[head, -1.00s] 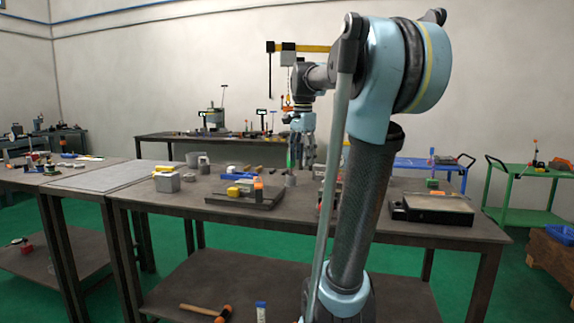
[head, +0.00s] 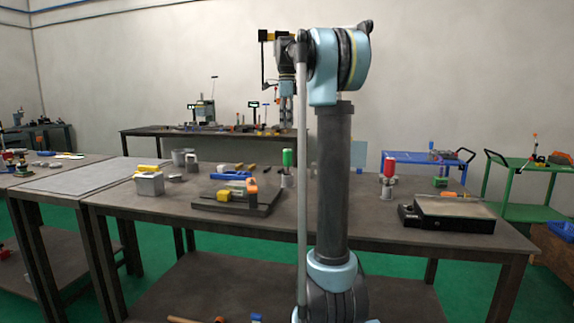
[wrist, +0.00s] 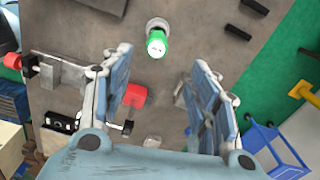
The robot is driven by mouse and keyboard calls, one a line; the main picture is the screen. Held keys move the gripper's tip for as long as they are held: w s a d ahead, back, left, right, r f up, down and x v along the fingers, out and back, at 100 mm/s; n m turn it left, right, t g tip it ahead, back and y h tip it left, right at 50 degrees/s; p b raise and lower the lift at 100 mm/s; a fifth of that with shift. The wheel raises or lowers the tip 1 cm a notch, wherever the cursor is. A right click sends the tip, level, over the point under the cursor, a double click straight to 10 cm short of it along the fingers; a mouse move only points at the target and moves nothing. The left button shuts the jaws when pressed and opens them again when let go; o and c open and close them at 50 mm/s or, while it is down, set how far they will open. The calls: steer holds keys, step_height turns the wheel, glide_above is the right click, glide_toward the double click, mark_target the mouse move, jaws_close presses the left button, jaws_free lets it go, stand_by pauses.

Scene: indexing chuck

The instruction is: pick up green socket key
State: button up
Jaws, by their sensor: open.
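The green socket key (head: 287,158) stands upright in a grey holder (head: 287,181) on the main workbench. In the wrist view its green top (wrist: 156,43) shows from above, just beyond the fingertips and roughly between their lines. My gripper (wrist: 161,60) is open and empty, with its fingers spread to left and right. In the head view my gripper (head: 286,112) hangs above the green key, clear of it. The key's lower part is hidden in the holder.
A red-handled piece (head: 389,167) stands in another holder to the right of my arm. A dark base (head: 236,205) with yellow and orange parts lies left of the green key. A black-and-grey box (head: 447,214) sits at the right end of the workbench.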

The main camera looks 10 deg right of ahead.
mark_target(288, 150)
step_height(288, 150, down, 9)
steer(key=shift+a+r, duration=0.1)
steer(key=f, duration=0.4)
steer(key=shift+s+d+f, duration=0.1)
steer(key=shift+s+d, duration=0.15)
steer(key=shift+d, duration=0.05)
steer(key=shift+f, duration=0.65)
steer(key=c, duration=1.3)
